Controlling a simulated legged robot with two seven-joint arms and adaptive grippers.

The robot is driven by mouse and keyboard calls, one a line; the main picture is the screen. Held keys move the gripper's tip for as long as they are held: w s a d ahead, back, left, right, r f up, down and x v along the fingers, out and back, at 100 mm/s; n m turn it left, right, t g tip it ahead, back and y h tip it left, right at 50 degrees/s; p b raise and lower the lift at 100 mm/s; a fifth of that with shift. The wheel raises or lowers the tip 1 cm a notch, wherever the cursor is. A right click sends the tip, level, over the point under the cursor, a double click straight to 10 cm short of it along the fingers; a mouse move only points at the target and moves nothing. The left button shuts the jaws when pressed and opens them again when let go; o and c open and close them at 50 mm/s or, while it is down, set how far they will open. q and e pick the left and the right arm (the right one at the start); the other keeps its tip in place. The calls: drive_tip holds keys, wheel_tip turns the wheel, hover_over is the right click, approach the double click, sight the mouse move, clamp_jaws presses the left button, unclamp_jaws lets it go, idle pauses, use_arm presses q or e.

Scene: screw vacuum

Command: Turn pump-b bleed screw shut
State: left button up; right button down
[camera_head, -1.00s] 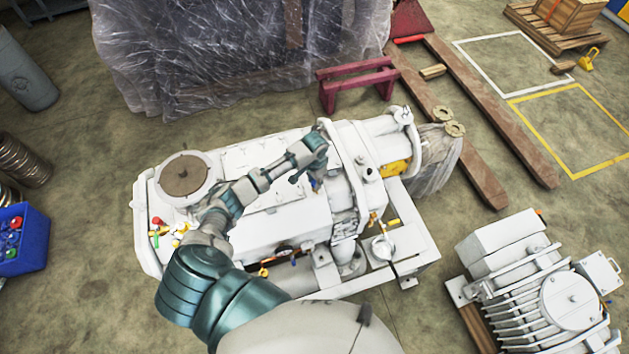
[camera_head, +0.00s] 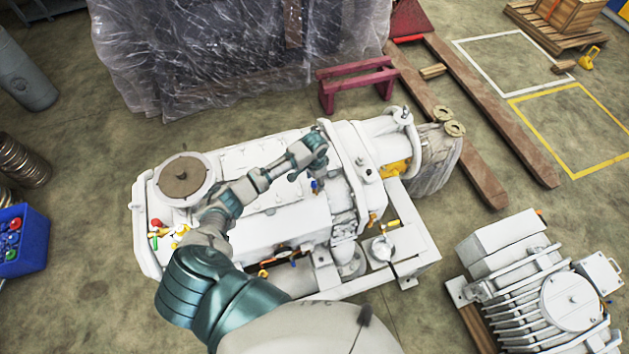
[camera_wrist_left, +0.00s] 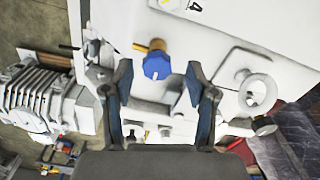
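A blue faceted knob (camera_wrist_left: 156,66) on a brass stem (camera_wrist_left: 157,46) sticks out from a white housing in the left wrist view. It lies just beyond the fingertips, roughly midway between them. I cannot read a label that names it as the pump-b bleed screw. My left gripper (camera_wrist_left: 154,82) is open and empty, with a finger on either side of the knob's line and a gap to both. In the head view the left gripper (camera_head: 314,160) hangs over the white pump unit (camera_head: 280,218), just above a small blue knob (camera_head: 315,186). My right gripper is not in view.
A white round handwheel (camera_wrist_left: 257,94) stands right of the knob in the left wrist view. Coloured knobs (camera_head: 158,232) sit at the pump's left end. A finned white machine (camera_head: 530,290) stands at lower right.

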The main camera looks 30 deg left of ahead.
sight(315, 182)
use_arm(q)
drive_tip(key=shift+s+r, duration=0.1)
drive_tip(key=shift+r, duration=0.05)
wheel_tip(315, 182, up, 12)
drive_tip(key=shift+f, duration=0.25)
drive_tip(key=shift+a, duration=0.1)
idle(0.6)
